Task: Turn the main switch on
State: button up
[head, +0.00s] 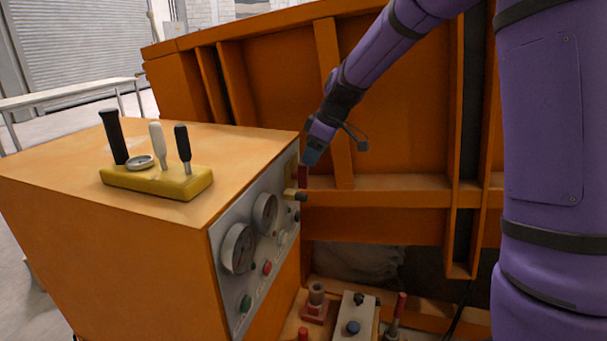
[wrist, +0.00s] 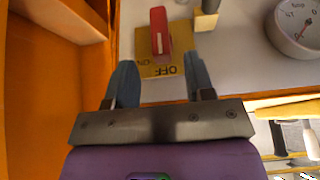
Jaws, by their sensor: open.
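The main switch is a red handle (wrist: 159,32) on a yellow plate (wrist: 145,68) marked OFF and ON, on the grey panel in the wrist view. The lettering appears upside down there. The red handle also shows in the head view (head: 303,177), at the far end of the panel just below my gripper (head: 311,156). In the wrist view my gripper (wrist: 160,82) is open, its two blue fingers spread on either side of the plate's lower part. The handle lies beyond the fingertips, between their lines, and nothing is held.
The orange cabinet (head: 110,240) carries a yellow lever block (head: 155,181) on top. Its grey panel has gauges (head: 239,248) and coloured buttons. The orange sandbed frame (head: 400,197) stands behind my arm.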

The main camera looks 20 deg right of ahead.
aim_at(304, 188)
jog(key=x, duration=0.7)
jog(key=shift+s+d, duration=0.1)
jog(key=shift+c, duration=0.2)
jog(key=c, duration=0.8)
